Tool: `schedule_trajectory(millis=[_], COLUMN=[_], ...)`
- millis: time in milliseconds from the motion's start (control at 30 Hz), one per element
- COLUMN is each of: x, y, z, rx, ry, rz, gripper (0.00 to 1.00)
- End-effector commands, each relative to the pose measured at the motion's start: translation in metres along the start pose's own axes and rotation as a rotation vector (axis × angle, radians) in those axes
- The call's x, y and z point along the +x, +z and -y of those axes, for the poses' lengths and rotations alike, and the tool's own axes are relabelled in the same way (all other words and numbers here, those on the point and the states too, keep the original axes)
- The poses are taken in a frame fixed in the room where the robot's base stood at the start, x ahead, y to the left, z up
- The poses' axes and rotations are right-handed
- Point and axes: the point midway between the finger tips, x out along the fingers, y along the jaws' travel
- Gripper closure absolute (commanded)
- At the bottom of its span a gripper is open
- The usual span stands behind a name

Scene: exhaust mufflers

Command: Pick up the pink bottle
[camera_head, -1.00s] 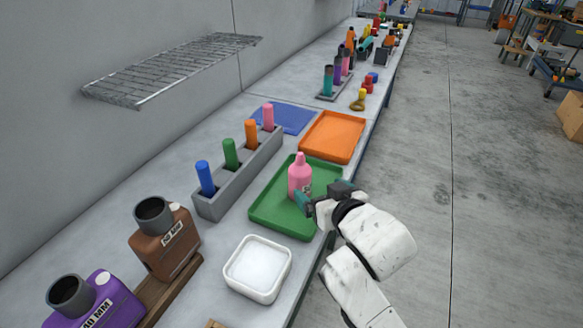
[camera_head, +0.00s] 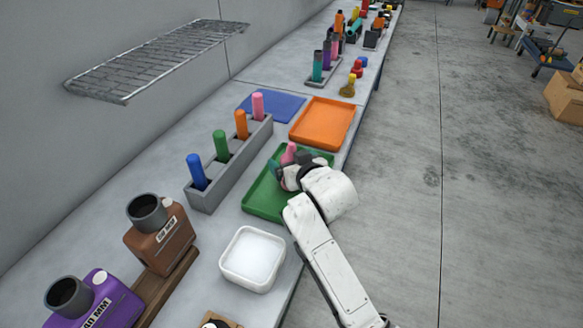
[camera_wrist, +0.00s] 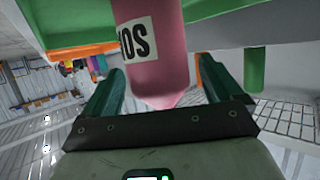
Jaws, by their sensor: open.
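The pink bottle (camera_head: 289,152) stands on the green tray (camera_head: 254,205) in the head view, mostly hidden behind my gripper, with its top showing. In the wrist view the bottle (camera_wrist: 152,60) appears upside down, with part of a white label. It lies between the two green fingers of my gripper (camera_wrist: 163,88), with a visible gap at the right finger. My gripper (camera_head: 290,172) is open around the bottle at the tray.
A grey rack (camera_head: 232,171) with several coloured cylinders stands left of the green tray. An orange tray (camera_head: 323,123) lies behind it and a white tray (camera_head: 252,259) in front. Brown (camera_head: 160,240) and purple (camera_head: 95,305) mufflers stand at the front left.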

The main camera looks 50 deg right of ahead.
Motion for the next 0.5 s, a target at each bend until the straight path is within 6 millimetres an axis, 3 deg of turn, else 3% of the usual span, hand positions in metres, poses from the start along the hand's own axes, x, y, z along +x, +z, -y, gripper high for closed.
schedule_trajectory(millis=[267,500], x=[0.0039,0.0036], y=[0.0003,0.0003], z=[-0.0001,-0.0002], rx=[-0.001,-0.001], ry=[0.000,0.000], rz=[0.000,0.000], gripper=[0.07,0.29])
